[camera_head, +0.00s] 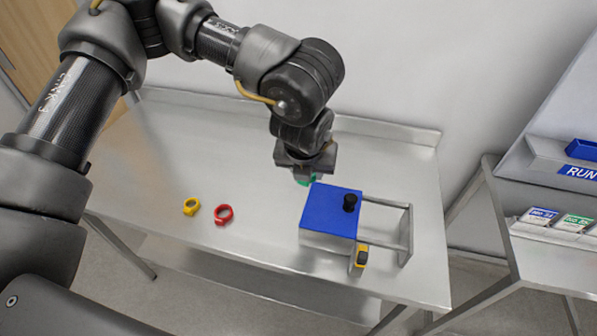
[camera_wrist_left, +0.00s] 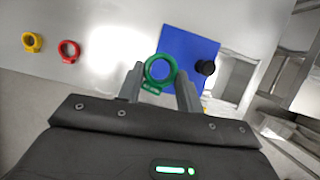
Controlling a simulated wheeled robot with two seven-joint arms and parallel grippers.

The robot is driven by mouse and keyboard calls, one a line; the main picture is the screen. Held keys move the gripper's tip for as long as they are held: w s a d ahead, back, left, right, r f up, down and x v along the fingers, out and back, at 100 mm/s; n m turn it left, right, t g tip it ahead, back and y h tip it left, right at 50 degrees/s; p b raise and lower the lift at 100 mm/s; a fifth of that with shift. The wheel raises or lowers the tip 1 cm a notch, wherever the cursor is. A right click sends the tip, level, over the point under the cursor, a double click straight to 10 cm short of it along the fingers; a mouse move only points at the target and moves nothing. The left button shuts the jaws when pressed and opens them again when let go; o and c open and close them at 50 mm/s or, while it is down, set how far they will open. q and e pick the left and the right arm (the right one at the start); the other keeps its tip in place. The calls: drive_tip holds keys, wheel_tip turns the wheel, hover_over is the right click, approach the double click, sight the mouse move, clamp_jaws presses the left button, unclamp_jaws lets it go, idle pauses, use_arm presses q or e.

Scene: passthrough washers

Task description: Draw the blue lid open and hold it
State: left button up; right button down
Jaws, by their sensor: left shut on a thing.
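The blue lid (camera_head: 325,212) lies flat over the fixture on the table, with a black knob (camera_head: 350,202) near its right edge. The lid (camera_wrist_left: 190,50) and the knob (camera_wrist_left: 205,68) also show in the wrist view. My left gripper (camera_head: 305,172) is behind the lid's back left corner. In the wrist view my left gripper (camera_wrist_left: 160,80) is shut on a green ring (camera_wrist_left: 148,79), which overlaps the lid in the picture. In the head view only a little of the green ring (camera_head: 304,182) shows below the fingers. My right gripper is not in view.
A metal frame with rails (camera_head: 405,235) extends right of the lid. A yellow and black part (camera_head: 361,257) sits at the fixture's front. A yellow ring (camera_head: 191,206) and a red ring (camera_head: 224,214) lie left on the table. A second table stands right. The table's left is mostly free.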

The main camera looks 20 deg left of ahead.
use_arm(q)
drive_tip(key=m+h, duration=0.1)
drive_tip(key=m, duration=0.2)
drive_tip(key=w+d+m+h, duration=0.1)
drive_tip(key=m, duration=0.2)
drive_tip(key=m+g+h, duration=0.1)
drive_tip(key=m, duration=0.2)
drive_tip(key=shift+w+d+r, duration=0.15)
drive_tip(key=shift+w+r, duration=0.05)
drive_tip(key=m, duration=0.1)
drive_tip(key=m+g+h, duration=0.1)
drive_tip(key=m, duration=0.2)
drive_tip(key=shift+w+d+r, duration=0.15)
drive_tip(key=shift+w+d, duration=0.05)
drive_tip(key=shift+w, duration=0.05)
drive_tip(key=shift+w+d+m+g, duration=0.1)
drive_tip(key=shift+m+g, duration=0.65)
drive_tip(key=shift+m, duration=1.2)
drive_tip(key=shift+w+d+m+g, duration=0.1)
drive_tip(key=shift+m+g, duration=0.7)
drive_tip(key=shift+m, duration=1.2)
drive_tip(key=shift+w+d+m+g, duration=0.1)
drive_tip(key=shift+m+g, duration=0.65)
drive_tip(key=shift+m, duration=1.2)
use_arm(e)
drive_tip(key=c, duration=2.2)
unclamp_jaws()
